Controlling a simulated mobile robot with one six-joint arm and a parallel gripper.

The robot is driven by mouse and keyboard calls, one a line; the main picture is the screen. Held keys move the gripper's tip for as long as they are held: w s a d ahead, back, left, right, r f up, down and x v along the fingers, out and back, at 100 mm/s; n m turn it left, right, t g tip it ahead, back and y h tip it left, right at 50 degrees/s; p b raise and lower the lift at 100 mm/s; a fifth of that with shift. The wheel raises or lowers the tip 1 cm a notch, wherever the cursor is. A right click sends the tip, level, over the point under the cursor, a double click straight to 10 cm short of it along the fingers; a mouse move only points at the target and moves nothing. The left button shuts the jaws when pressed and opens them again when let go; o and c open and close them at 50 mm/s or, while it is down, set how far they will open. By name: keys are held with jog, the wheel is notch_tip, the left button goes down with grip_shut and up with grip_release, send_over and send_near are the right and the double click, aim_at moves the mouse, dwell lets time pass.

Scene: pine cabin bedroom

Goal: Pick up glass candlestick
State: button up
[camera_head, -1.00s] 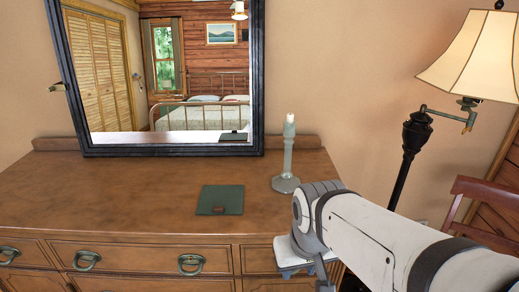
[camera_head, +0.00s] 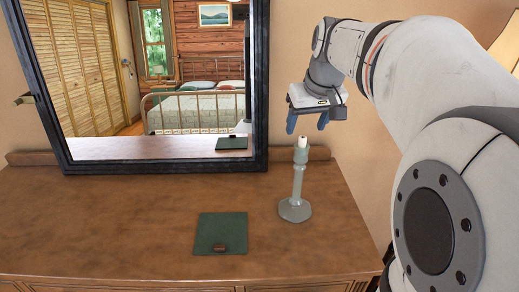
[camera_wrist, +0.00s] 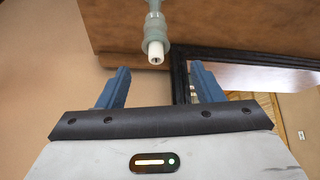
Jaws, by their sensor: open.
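The glass candlestick (camera_head: 297,190) is a slim, pale grey-green stick on a round foot with a short white candle stub on top. It stands upright on the wooden dresser (camera_head: 130,225), right of the mirror. My gripper (camera_head: 306,124) is above the candlestick's top, with its two blue fingers pointing down, apart and empty. In the wrist view the candlestick (camera_wrist: 154,28) shows at the top centre, beyond the open fingertips of my gripper (camera_wrist: 160,78), with its white candle end facing the camera. The fingers do not touch it.
A dark green flat book or folder (camera_head: 221,233) lies left of the candlestick. The black-framed mirror (camera_head: 261,90) stands close behind and left. A lamp shade (camera_head: 508,48) is at the right edge, partly hidden by my arm. The dresser top at left is clear.

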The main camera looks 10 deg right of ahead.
aim_at(304, 137)
jog(key=x, duration=0.4)
jog(key=p+x, duration=0.1)
jog(key=x, duration=0.2)
jog(key=shift+w+d+f, duration=0.1)
jog(key=shift+d, duration=0.15)
grip_shut()
dwell(0.3)
